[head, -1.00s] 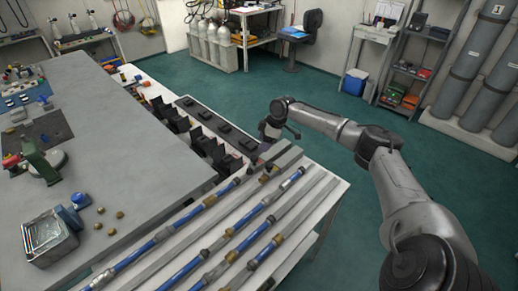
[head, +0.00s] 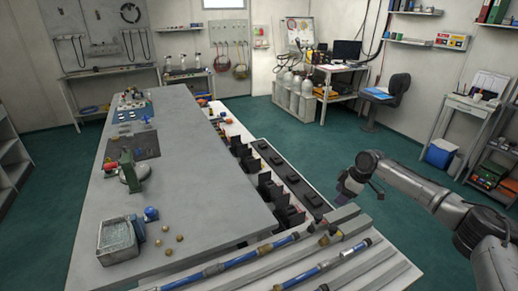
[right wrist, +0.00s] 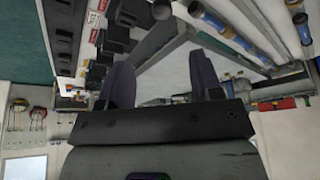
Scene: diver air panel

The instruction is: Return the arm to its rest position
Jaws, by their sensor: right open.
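My right gripper (head: 346,190) hangs over the right edge of the bench's side shelf in the head view, near the row of black holders. Its arm comes in from the right. In the right wrist view its two dark fingers (right wrist: 168,88) stand well apart with nothing between them. The black holders and blue hoses show beyond the fingers there. My left gripper is not in view.
Black holders (head: 268,187) line the shelf. Green floor (head: 330,145) is open behind the arm.

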